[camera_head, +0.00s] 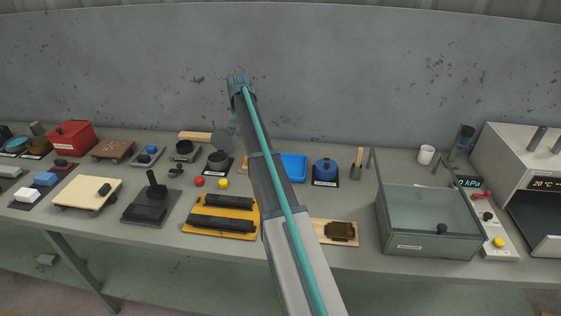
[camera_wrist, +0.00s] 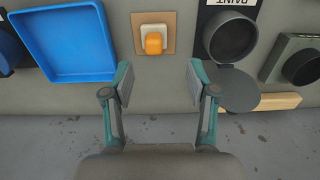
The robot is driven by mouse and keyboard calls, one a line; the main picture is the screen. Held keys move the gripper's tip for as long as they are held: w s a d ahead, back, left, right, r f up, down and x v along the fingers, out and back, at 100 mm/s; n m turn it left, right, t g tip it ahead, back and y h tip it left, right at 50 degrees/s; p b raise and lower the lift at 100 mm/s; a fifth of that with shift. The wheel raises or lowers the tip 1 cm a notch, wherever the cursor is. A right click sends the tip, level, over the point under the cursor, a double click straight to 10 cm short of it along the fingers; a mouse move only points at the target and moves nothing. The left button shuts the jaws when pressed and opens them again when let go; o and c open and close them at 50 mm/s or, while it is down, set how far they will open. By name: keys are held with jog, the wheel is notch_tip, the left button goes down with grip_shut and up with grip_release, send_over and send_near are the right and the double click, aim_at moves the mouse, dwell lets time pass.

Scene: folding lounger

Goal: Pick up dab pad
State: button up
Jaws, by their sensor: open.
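A small pad with an orange knob on a white base (camera_wrist: 153,39), which looks like the dab pad, sits on a square brown board (camera_wrist: 170,19) in the wrist view. My gripper (camera_wrist: 160,83) is open and empty. In the wrist view the pad lies ahead of the gap between the fingertips, apart from both fingers.
A blue tray (camera_wrist: 64,44) lies left of the pad in the wrist view; a dark paint pot (camera_wrist: 232,38) with a round lid (camera_wrist: 236,92) is close on the right. The head view shows a crowded bench, with a glass-topped box (camera_head: 425,215) to the right.

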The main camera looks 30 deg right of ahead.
jog(key=shift+w+d+r, duration=0.15)
jog(key=shift+d+r, duration=0.05)
jog(key=shift+d, duration=0.55)
jog(key=shift+d+f, duration=0.2)
jog(key=shift+f, duration=0.05)
jog(key=f, duration=0.1)
jog(key=f+p, duration=0.1)
jog(key=f, duration=0.2)
jog(key=shift+a+f, duration=0.2)
jog(key=shift+a, duration=0.05)
jog(key=shift+d+f+p, duration=0.1)
jog(key=shift+f+p, duration=1.25)
jog(key=shift+f, duration=1.55)
grip_shut()
